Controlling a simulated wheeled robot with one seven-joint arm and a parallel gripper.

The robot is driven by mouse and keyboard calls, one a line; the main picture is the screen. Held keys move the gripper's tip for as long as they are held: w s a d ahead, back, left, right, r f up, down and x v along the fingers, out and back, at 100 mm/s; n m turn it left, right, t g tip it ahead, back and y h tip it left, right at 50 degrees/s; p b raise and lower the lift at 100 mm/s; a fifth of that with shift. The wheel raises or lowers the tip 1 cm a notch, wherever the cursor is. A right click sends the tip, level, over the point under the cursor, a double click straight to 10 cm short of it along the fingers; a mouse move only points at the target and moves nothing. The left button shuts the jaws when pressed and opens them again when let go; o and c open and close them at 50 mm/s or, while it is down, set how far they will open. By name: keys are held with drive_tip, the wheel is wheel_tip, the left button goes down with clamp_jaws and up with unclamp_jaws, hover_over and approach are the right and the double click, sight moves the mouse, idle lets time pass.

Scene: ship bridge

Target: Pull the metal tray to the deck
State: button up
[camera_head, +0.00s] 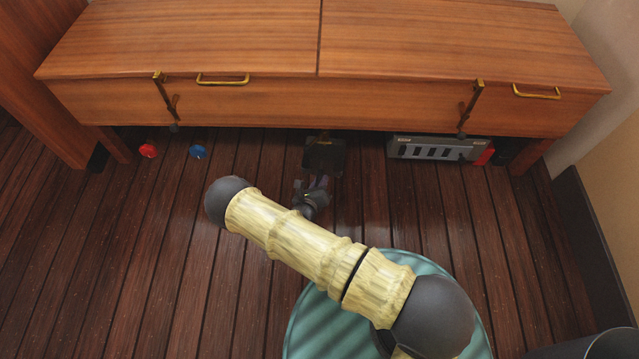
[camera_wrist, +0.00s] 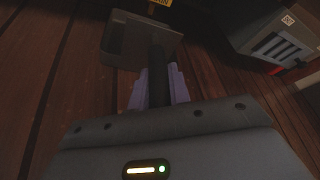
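A dark grey metal tray (camera_head: 323,157) with a raised back and a dark bar-like handle lies on the plank floor under the front edge of the wooden bench. It also shows at the top of the wrist view (camera_wrist: 128,40), with a yellow label behind it. My gripper (camera_head: 319,183) is low at its near side. In the wrist view the lilac fingers (camera_wrist: 158,88) lie on both sides of the handle, with no clear gap, so they look shut on it. The contact itself is dim. The tray's far part is hidden under the bench.
The wooden bench (camera_head: 290,98) with brass handles overhangs the tray. A grey box (camera_head: 437,149) with dark slots stands under it at right, apart from the tray. A red knob (camera_head: 148,151) and a blue knob (camera_head: 198,152) are at left. The plank deck (camera_head: 130,250) in front is clear.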

clamp_jaws()
